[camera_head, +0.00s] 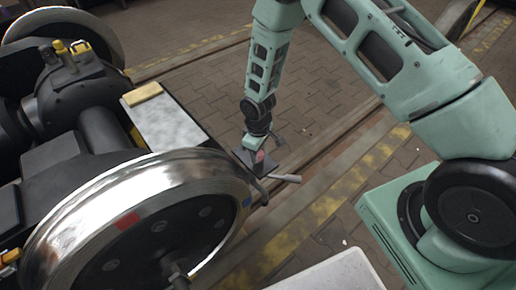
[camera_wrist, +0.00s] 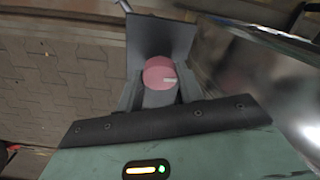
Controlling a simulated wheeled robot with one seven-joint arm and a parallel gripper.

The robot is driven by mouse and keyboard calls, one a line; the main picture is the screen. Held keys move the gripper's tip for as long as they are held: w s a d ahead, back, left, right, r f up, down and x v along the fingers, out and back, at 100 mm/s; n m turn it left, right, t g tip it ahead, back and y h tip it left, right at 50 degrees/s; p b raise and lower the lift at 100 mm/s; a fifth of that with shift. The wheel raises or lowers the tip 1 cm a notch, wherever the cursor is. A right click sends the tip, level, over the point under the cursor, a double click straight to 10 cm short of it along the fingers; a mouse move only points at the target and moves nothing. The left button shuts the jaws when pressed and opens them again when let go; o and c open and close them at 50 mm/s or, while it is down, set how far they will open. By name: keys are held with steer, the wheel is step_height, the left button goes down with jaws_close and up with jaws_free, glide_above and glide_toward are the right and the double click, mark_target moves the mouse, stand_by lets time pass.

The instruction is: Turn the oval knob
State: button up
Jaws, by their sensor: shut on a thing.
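The oval knob (camera_wrist: 160,72) is pinkish red with a short pale mark and shows in the middle of the upper half of the wrist view. It sits in front of a dark grey plate (camera_wrist: 160,34). In the head view my gripper (camera_head: 259,148) reaches down to the plate from above and hides part of the knob.
A large shiny wheel (camera_head: 120,195) of the bogie stands close to the left of my gripper. A tan block (camera_head: 142,94) lies on a grey box top behind it. A grey lever (camera_head: 285,178) sticks out near the plate. Open paving (camera_head: 200,80) lies behind.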

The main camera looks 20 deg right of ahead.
steer(key=n+p, duration=0.1)
steer(key=n, duration=0.3)
steer(key=shift+r+n+p, duration=0.1)
steer(key=shift+n+p, duration=0.85)
steer(key=shift+n, duration=1.25)
steer(key=o, duration=1)
step_height(320, 180, up, 17)
steer(key=p, duration=0.3)
steer(key=shift+r, duration=0.15)
